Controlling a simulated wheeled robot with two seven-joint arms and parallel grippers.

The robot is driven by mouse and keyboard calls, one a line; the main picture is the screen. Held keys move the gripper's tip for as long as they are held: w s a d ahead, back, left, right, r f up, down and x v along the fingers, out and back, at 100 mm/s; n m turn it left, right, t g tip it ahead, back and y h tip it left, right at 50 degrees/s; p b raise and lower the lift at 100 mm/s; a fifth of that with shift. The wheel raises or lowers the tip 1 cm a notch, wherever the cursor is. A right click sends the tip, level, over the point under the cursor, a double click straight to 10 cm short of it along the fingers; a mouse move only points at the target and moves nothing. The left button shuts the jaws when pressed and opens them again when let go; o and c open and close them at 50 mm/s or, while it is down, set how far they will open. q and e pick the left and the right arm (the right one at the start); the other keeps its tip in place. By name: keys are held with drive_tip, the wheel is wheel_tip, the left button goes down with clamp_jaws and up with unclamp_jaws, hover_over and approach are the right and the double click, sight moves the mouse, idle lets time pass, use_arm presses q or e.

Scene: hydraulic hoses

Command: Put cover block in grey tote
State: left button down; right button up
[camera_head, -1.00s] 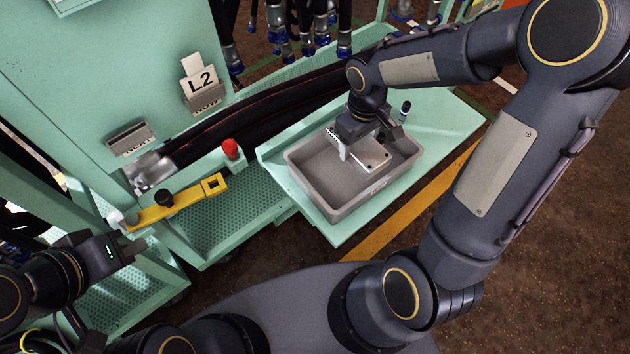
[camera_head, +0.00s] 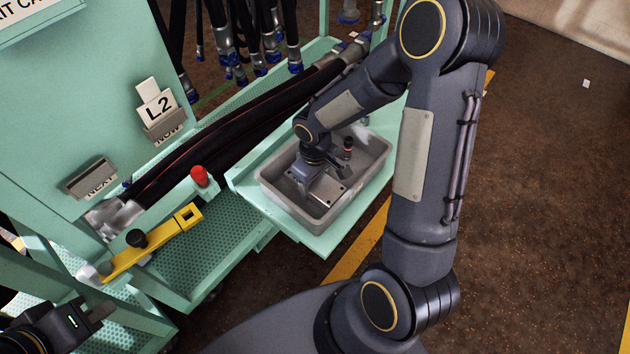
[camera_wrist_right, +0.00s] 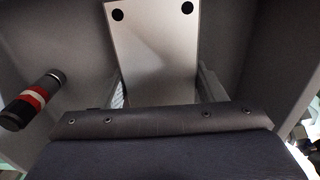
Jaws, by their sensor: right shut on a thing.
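The cover block (camera_head: 327,190) is a flat silver-grey metal block with dark holes. It is inside the grey tote (camera_head: 290,206), low between its walls. My right gripper (camera_head: 311,180) reaches down into the tote and is shut on the block. In the right wrist view the block (camera_wrist_right: 152,45) sticks out beyond the gripper, its plain face and two holes showing. The fingertips are mostly hidden there, and I cannot tell whether the block touches the tote's floor. My left gripper (camera_head: 98,312) is at the lower left, away from the tote; its jaw opening is unclear.
A small black cylinder with a red and white band (camera_wrist_right: 34,100) is beside the block, apparently in the tote. The tote stands on a green shelf (camera_head: 310,246). Left are a yellow bracket (camera_head: 150,245), a red knob (camera_head: 199,176) and black hoses (camera_head: 215,140).

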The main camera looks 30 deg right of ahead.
drive_tip(key=shift+r, duration=0.1)
drive_tip(key=o, duration=0.7)
drive_tip(key=shift+f, duration=0.25)
drive_tip(key=o, duration=0.5)
drive_tip(key=shift+r, duration=0.1)
drive_tip(key=shift+c, duration=0.2)
